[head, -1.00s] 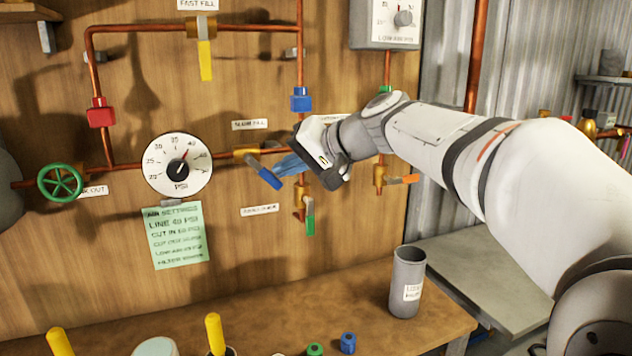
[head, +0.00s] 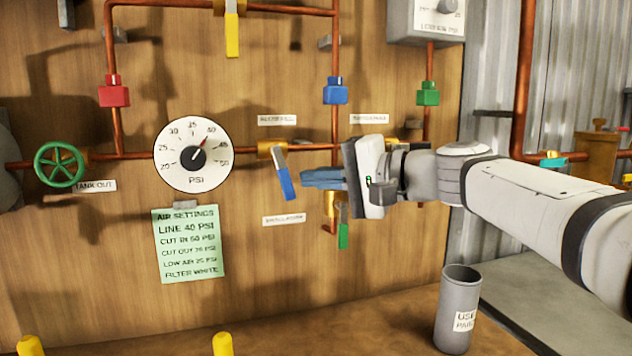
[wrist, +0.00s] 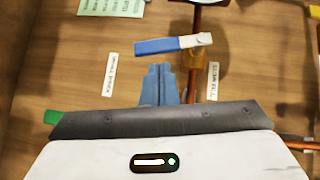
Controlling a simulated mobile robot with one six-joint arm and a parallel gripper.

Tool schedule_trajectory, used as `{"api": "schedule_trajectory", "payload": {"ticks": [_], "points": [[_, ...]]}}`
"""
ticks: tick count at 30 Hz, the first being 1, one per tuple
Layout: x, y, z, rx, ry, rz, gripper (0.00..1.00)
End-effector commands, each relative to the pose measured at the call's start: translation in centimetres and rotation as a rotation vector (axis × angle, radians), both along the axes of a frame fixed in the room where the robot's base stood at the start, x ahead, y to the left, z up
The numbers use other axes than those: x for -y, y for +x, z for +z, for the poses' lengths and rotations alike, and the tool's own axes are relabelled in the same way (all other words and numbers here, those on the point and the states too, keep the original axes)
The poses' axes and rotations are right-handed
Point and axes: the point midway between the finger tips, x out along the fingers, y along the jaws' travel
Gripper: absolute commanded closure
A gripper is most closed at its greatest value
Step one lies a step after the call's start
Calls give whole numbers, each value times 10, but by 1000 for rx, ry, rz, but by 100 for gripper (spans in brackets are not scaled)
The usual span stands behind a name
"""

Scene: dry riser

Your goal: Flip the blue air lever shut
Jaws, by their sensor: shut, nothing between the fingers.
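The blue air lever (head: 285,175) hangs steeply down from its brass valve (head: 270,149) on the horizontal copper pipe, its lower end tilted a little right. In the wrist view the lever (wrist: 170,46) lies nearly across the pipe (wrist: 196,18). My gripper (head: 304,180) is shut and empty, its blue fingers pointing left just right of the lever. In the wrist view the fingers (wrist: 160,72) are below the lever with a small gap that looks clear. My gripper's body hides part of the pipework behind it.
A green-handled lever (head: 343,236) hangs just below my gripper. A pressure gauge (head: 193,155) and green wheel (head: 60,165) are to the left. A yellow lever (head: 232,35) is above. A grey cup (head: 458,308) stands on the bench below.

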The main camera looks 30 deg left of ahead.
Motion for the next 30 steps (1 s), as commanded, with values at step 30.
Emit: {"api": "schedule_trajectory", "payload": {"ticks": [30], "points": [[127, 17, 26, -1, 1, -21, 100]]}}
